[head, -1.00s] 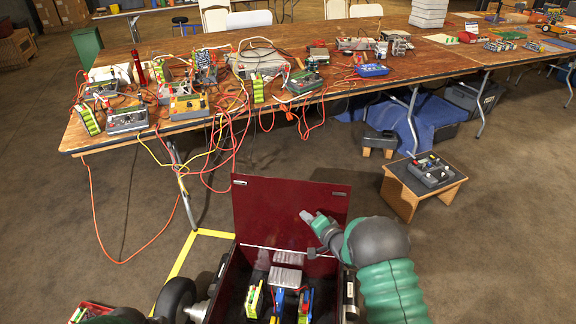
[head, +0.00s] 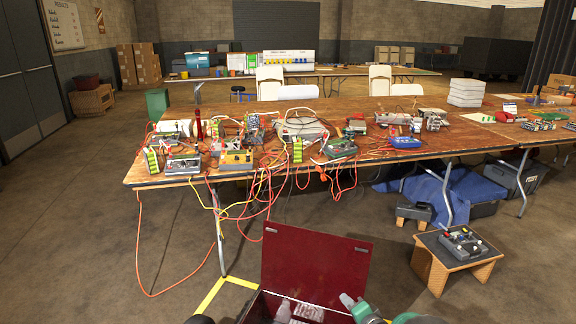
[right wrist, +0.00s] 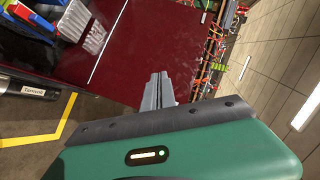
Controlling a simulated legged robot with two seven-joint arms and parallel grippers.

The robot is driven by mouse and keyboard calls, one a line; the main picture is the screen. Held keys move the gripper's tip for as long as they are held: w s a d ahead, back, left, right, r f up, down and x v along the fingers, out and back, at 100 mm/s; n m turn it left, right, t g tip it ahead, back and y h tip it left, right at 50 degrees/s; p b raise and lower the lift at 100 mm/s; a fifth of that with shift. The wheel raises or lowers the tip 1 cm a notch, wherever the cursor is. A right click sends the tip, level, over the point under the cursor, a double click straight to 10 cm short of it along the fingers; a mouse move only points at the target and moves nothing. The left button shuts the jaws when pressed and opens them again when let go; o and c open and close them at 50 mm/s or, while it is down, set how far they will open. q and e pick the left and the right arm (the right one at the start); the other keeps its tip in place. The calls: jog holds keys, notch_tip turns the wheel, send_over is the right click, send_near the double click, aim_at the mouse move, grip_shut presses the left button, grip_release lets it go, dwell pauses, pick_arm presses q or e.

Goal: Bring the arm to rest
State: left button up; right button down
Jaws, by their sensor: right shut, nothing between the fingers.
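My right gripper (head: 349,302) shows at the bottom of the head view, in front of the raised dark red lid of an open box (head: 315,268). In the right wrist view its grey fingers (right wrist: 158,90) are together and empty, with the red lid (right wrist: 125,60) behind them. I cannot tell from these views how far they are from the lid. Most of the right arm is below the head view's edge. A dark rounded part at the bottom left edge may be my left arm; the left gripper is not visible.
A long wooden table (head: 400,160) with chargers and tangled wires stands ahead. Loose cables hang from its front edge. A small wooden stool (head: 430,268) bearing a grey device (head: 462,243) stands at right. Yellow tape (head: 212,296) marks the floor beside the box. Floor at left is clear.

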jog(key=s+d+r+n+g+h, duration=0.2)
jog(key=s+r, duration=0.1)
jog(key=s, duration=0.4)
jog(key=s+d+r+n+g+h, duration=0.2)
jog(key=s+d+g+h, duration=0.1)
jog(key=s, duration=0.4)
jog(key=s+a+r+n+g, duration=0.1)
jog(key=s+a+n+g, duration=0.15)
jog(key=s, duration=0.85)
jog(key=s+a+n+g, duration=0.1)
jog(key=s+n+g, duration=0.25)
jog(key=s, duration=0.75)
notch_tip(320, 180, up, 25)
jog(key=p, duration=2.4)
jog(key=shift+w+f+t+y+p, duration=0.15)
jog(key=shift+t+y+p, duration=0.15)
jog(key=shift+p, duration=0.05)
